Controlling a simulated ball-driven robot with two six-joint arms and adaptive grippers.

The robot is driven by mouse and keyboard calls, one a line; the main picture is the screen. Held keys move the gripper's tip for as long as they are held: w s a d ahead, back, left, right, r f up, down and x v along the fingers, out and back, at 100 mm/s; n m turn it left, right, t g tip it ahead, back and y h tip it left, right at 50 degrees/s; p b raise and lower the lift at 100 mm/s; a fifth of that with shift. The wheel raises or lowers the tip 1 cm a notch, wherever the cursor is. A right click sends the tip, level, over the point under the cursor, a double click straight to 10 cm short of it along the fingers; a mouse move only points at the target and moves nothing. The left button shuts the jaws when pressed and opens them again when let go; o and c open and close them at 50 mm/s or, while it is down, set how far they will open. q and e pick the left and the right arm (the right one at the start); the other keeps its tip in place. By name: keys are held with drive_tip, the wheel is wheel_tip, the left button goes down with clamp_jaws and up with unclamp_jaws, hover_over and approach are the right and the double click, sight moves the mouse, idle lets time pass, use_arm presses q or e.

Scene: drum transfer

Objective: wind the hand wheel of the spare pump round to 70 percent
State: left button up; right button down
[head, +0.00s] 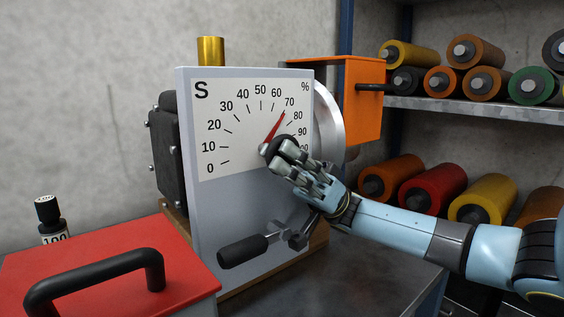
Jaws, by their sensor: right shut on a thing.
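The spare pump (240,215) is a grey box with a white dial (215,130) marked S and %, from 0 upward. Its red pointer (275,128) points up and right, with its tip at about the 70 mark. My right gripper (288,158) is in front of the dial's lower right, shut on a dark round knob (282,143). The fingers hide much of the knob, and I cannot tell how it joins the hand wheel. A black crank handle (243,250) sticks out lower on the front. My left gripper is not in view.
A red lid (110,285) with a black handle (95,275) lies at front left, beside a 100 weight (50,220). A silver disc (330,125) and orange box (345,95) are behind the pump. Coloured rollers (430,185) fill the shelves at right.

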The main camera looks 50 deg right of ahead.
drive_tip(key=c, duration=1.2)
unclamp_jaws()
drive_tip(key=shift+d, duration=0.1)
drive_tip(key=v, duration=1.2)
drive_tip(key=shift+s, duration=0.1)
